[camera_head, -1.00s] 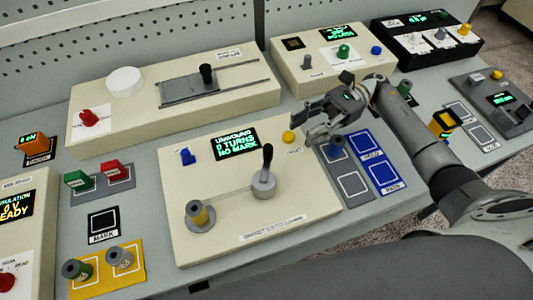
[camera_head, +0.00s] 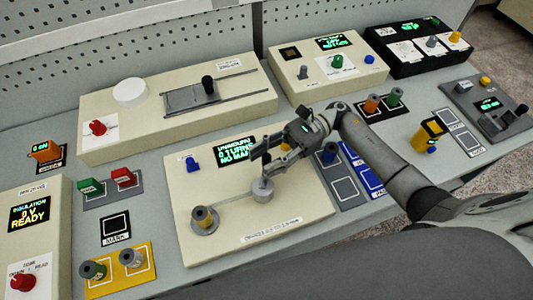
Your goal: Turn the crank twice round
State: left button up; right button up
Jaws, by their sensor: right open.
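The crank's grey hub (camera_head: 262,193) stands on the cream winding box (camera_head: 290,215), joined by a thin line to a spindle (camera_head: 203,218) with a yellowish band. My right gripper (camera_head: 268,166) is open, with its fingers down at the crank's handle just above the hub. The black handle is mostly hidden by the fingers, and I cannot tell whether they touch it. The green display (camera_head: 236,151) behind is partly covered by the gripper. My left gripper is not in view.
A blue knob (camera_head: 192,164) is at the box's back left. A grey pad (camera_head: 346,190) with a dark blue spool (camera_head: 329,154) lies right of the box. A yellow pad (camera_head: 120,268) with two spools is at front left. The box's front is clear.

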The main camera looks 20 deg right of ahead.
jog(key=shift+c, duration=0.3)
grip_shut()
jog(key=shift+s+d+t, duration=0.1)
jog(key=shift+t, duration=0.2)
